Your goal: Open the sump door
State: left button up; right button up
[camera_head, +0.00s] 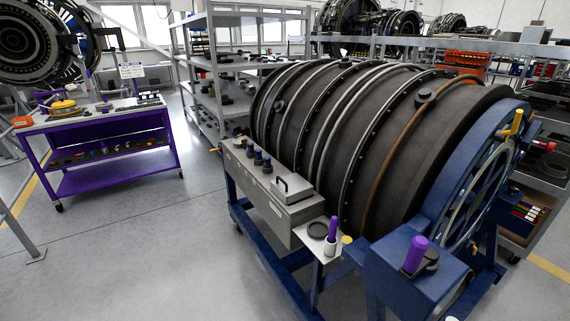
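A large dark ribbed engine casing (330,140) lies on its side in a blue stand (265,249). A long grey box (270,195) is fixed along the casing's near left side. On its top are several dark knobs with blue parts (258,158) and a small flat panel (293,189) with a bar handle. The panel looks shut. I cannot tell for certain which part is the sump door; no door stands open on the box. Neither of my grippers is in view.
A small grey shelf (312,243) beside the box holds a purple-handled tool (333,229). Another purple handle (416,255) stands on the blue housing at front right. A purple cart (115,182) stands at left, grey shelving (205,98) behind. The floor at front left is clear.

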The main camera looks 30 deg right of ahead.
aim_at(290, 188)
jog(key=i+j+z, duration=0.15)
jog(key=i+z, duration=0.25)
jog(key=i+j+z, duration=0.25)
jog(key=z, duration=0.2)
jog(key=i+j+z, duration=0.6)
jog(key=j+z, duration=0.25)
jog(key=i+j+z, duration=0.15)
jog(key=j+z, duration=0.25)
jog(key=i+j+z, duration=0.1)
jog(key=j+z, duration=0.3)
jog(key=j, duration=0.25)
